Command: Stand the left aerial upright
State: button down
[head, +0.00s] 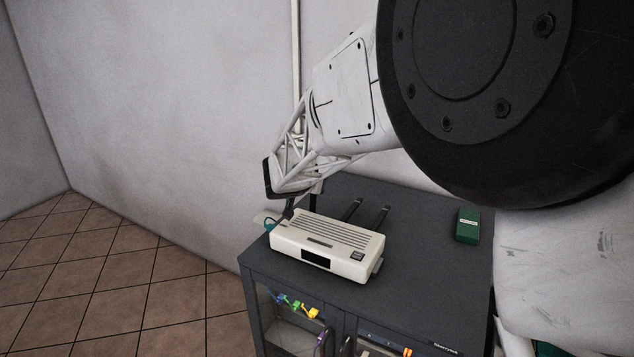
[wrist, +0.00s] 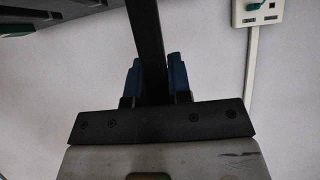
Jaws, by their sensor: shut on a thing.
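The cream router (head: 325,245) sits on the dark cabinet. A dark, slim aerial (wrist: 147,35) runs between the blue pads of my gripper (wrist: 155,78) in the wrist view, and the gripper is shut on it. In the head view a short dark upright piece, apparently this left aerial (head: 317,188), shows by the router's back left corner, partly hidden by my arm. It looks close to upright; its exact tilt and foot are unclear. Two other dark aerials, the middle one (head: 352,208) and the right one (head: 381,218), lie low behind the router.
A green box (head: 468,225) stands on the cabinet top (head: 425,262) at the right. A wall socket with a green plug (wrist: 265,8) and a pale conduit (wrist: 252,60) are close by. Coloured plugs (head: 297,306) hang inside the cabinet front.

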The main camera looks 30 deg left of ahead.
jog(key=c, duration=1)
grip_release()
jog(key=shift+c, duration=0.2)
jog(key=shift+s+r, duration=0.1)
jog(key=v, duration=0.7)
jog(key=shift+s, duration=0.25)
jog(key=shift+r, duration=0.15)
